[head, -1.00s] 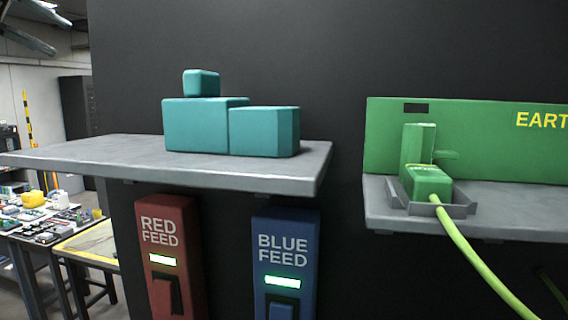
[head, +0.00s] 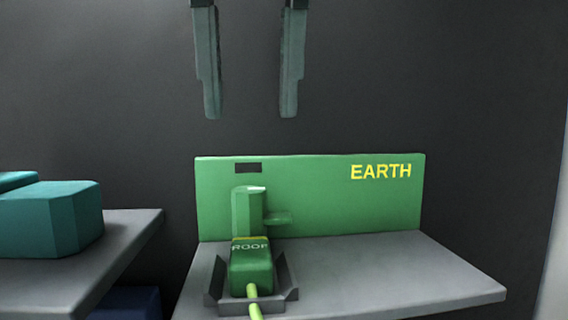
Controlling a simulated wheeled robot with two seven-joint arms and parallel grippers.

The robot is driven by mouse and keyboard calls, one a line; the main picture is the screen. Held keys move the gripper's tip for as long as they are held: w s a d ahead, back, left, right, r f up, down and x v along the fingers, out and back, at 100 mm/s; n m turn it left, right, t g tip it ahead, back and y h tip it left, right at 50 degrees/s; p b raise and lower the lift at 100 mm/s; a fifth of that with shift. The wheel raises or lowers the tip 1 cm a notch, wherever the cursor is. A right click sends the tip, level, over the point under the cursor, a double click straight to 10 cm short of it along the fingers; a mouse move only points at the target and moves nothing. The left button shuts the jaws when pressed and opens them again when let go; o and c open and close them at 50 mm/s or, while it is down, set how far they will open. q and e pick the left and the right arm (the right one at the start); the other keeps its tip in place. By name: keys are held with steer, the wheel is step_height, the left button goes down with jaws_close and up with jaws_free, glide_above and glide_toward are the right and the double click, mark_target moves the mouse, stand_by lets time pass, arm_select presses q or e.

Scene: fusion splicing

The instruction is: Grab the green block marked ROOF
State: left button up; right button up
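The green block marked ROOF (head: 251,268) sits in a small grey cradle (head: 288,283) on the right-hand shelf. A yellow-green cable (head: 254,303) comes out of its front. Behind it stands a green upright post (head: 248,212) with a short side peg, in front of the green EARTH panel (head: 340,205). My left gripper (head: 249,112) hangs above the panel with its two fingers pointing down and spread wide. It is open and empty, higher in the picture than the block. My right gripper is not in view.
The grey shelf (head: 400,275) is bare to the right of the cradle. Teal blocks (head: 50,220) stand on another grey shelf (head: 125,235) at the left, with a gap between the shelves. A dark wall rises behind.

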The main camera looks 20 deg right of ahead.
mark_target(251, 249)
arm_select(q)
steer(key=x, duration=0.2)
steer(key=p+x, duration=0.1)
steer(key=x, duration=0.1)
steer(key=s+p+x, duration=0.1)
steer(key=x, duration=0.2)
steer(key=shift+w+a+f, duration=0.1)
steer(key=shift+a+f, duration=0.15)
steer(key=shift+w+f, duration=0.15)
steer(key=shift+f, duration=0.25)
steer(key=shift+f+p, duration=0.45)
steer(key=shift+p, duration=0.45)
steer(key=p+x, duration=0.2)
steer(key=x, duration=0.1)
steer(key=shift+w+f, duration=0.15)
steer(key=shift+f, duration=0.4)
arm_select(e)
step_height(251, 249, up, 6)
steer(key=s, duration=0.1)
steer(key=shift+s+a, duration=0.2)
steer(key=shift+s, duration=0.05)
